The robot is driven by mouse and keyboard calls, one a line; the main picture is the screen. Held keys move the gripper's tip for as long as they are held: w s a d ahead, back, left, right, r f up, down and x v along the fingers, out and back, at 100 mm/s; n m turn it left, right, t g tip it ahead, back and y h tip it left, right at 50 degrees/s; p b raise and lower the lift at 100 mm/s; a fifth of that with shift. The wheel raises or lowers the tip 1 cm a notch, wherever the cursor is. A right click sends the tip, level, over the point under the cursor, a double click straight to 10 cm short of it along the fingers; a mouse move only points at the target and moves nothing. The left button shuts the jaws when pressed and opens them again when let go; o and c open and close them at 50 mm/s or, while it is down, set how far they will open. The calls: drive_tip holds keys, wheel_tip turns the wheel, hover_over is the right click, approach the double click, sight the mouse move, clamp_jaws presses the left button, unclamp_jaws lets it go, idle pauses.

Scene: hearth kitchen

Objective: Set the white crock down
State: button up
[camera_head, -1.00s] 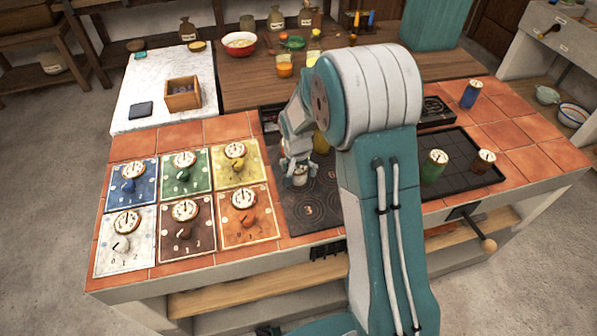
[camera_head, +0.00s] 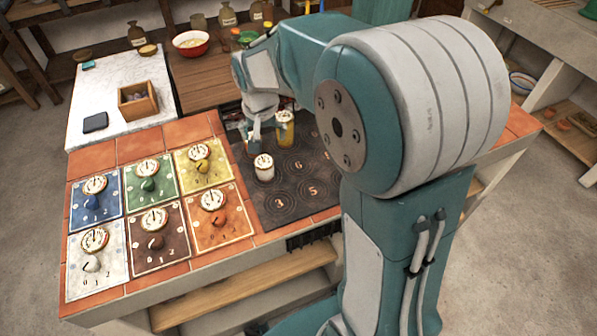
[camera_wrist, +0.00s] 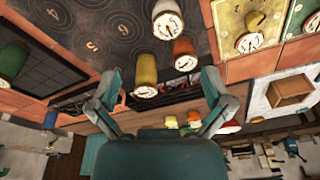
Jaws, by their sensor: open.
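The white crock (camera_head: 264,167) stands upright on the dark stove plate (camera_head: 304,207) with numbered rings, on its left side. It also shows near the top of the wrist view (camera_wrist: 167,24). My gripper (camera_head: 254,133) is behind the crock in the head view, apart from it. In the wrist view my gripper (camera_wrist: 161,76) has its fingers spread wide, with nothing clasped between them. A yellow crock (camera_head: 284,130) stands at the back of the plate, close to my gripper. A red-brown crock (camera_wrist: 184,56) shows beside the yellow one in the wrist view.
Several coloured dial panels (camera_head: 155,238) lie left of the plate. A white marble board (camera_head: 118,82) with a wooden box (camera_head: 138,103) is at the back left. Green (camera_wrist: 12,60) and blue (camera_wrist: 50,118) crocks stand at the wrist view's left. My arm hides the counter's right.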

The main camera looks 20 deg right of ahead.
drive_tip(key=s+r+n+t, duration=0.1)
drive_tip(key=s+r, duration=0.3)
drive_tip(key=s, duration=0.7)
drive_tip(key=s+r+n+t, duration=0.2)
drive_tip(key=s+r, duration=0.3)
drive_tip(key=s, duration=0.6)
drive_tip(key=shift+s+d+n+t+y, duration=0.2)
drive_tip(key=shift+s+n+t+y, duration=0.1)
drive_tip(key=shift+n, duration=0.5)
drive_tip(key=shift+d+r, duration=0.1)
